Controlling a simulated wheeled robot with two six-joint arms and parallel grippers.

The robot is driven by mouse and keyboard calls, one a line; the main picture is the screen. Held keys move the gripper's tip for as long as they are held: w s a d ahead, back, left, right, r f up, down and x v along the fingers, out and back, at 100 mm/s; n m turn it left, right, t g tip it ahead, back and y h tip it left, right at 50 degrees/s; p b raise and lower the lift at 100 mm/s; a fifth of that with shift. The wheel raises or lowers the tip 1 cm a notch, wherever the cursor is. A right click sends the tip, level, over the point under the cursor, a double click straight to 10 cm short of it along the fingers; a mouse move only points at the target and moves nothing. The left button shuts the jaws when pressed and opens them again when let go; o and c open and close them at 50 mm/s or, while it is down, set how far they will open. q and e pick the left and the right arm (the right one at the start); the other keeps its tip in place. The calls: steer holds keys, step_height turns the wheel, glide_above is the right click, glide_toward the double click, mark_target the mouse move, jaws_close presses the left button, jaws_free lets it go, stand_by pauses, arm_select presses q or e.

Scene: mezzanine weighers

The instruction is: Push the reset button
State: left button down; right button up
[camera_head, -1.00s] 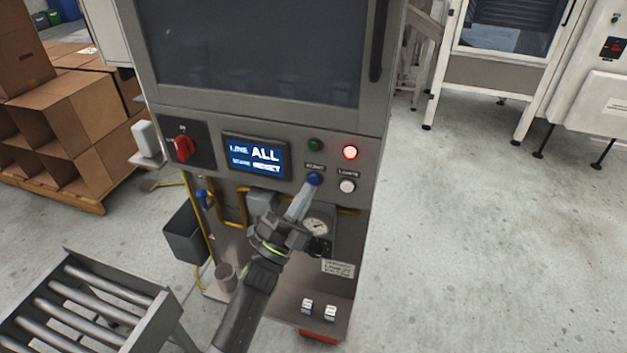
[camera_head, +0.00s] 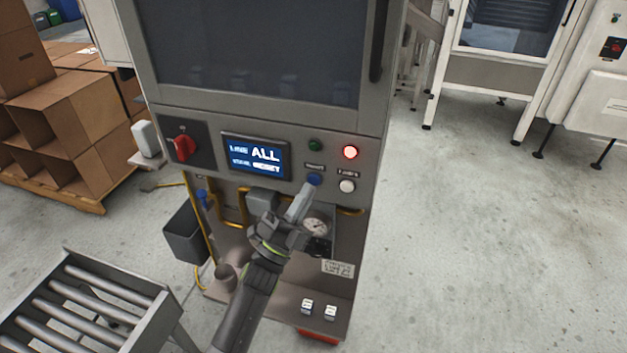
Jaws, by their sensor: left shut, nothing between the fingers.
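The blue reset button (camera_head: 314,179) is on the machine's grey control panel (camera_head: 214,178), under a small label too blurred to read surely. My left gripper (camera_head: 305,190) is shut and empty. Its fingertips are just below and left of the blue button, very close to it; I cannot tell whether they touch. Around the button are a dark green button (camera_head: 315,145), a lit red lamp or button (camera_head: 350,152) and a white button (camera_head: 347,186). My right gripper is not in view.
A red rotary switch (camera_head: 183,148) is at the panel's left. A pressure gauge (camera_head: 315,227) and yellow pipes (camera_head: 351,211) sit below the panel, near my gripper. A roller conveyor (camera_head: 90,300) is at lower left. Cardboard boxes (camera_head: 80,120) stand behind. The floor at right is clear.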

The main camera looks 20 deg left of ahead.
arm_select(q)
steer(key=shift+w, duration=0.1)
steer(key=shift+w+b, duration=0.3)
steer(key=shift+w, duration=0.05)
steer(key=shift+w+b, duration=0.35)
stand_by(0.8)
steer(key=shift+s, duration=0.1)
steer(key=shift+s+p, duration=0.4)
steer(key=shift+s, duration=0.35)
steer(key=s+p, duration=0.2)
steer(key=s, duration=0.3)
steer(key=shift+a, duration=0.1)
